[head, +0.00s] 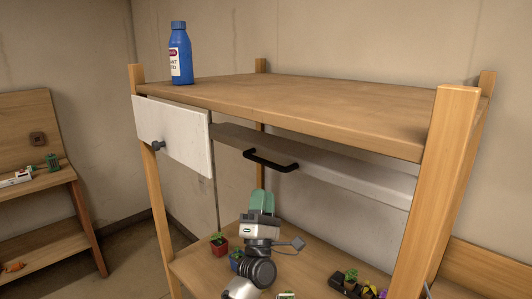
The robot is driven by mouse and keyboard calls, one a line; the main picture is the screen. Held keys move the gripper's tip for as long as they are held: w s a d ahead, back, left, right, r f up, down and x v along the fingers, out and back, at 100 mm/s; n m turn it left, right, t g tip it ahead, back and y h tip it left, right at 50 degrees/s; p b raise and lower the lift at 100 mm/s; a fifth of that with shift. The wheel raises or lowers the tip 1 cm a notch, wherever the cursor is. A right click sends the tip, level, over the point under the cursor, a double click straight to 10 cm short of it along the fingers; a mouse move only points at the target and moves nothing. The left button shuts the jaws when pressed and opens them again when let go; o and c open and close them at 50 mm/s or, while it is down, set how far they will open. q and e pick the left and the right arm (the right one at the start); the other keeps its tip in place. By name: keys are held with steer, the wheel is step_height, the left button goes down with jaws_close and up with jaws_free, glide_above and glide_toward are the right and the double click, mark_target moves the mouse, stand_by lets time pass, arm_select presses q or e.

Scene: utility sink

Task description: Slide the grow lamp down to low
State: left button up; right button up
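The grow lamp appears to be the long pale bar (350,178) under the wooden top of the rack. A black bar handle (270,165) sticks out from its front on the left part. My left gripper (262,201), with green fingers, is below the handle and apart from it in the picture. It points up and away from me. The fingers overlap from this angle, so their opening is hidden. My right gripper is not in view.
A white drawer front (175,137) with a dark knob (158,146) is at upper left. A blue bottle (181,55) stands on the rack top (300,98). Small potted plants (219,244) stand on the lower shelf. A wooden post (437,190) is at right.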

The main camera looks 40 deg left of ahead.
mark_target(266, 163)
arm_select(q)
steer(key=p+x, duration=0.4)
steer(key=x, duration=0.5)
steer(key=shift+w+a+r, duration=0.1)
steer(key=shift+a, duration=0.05)
jaws_close()
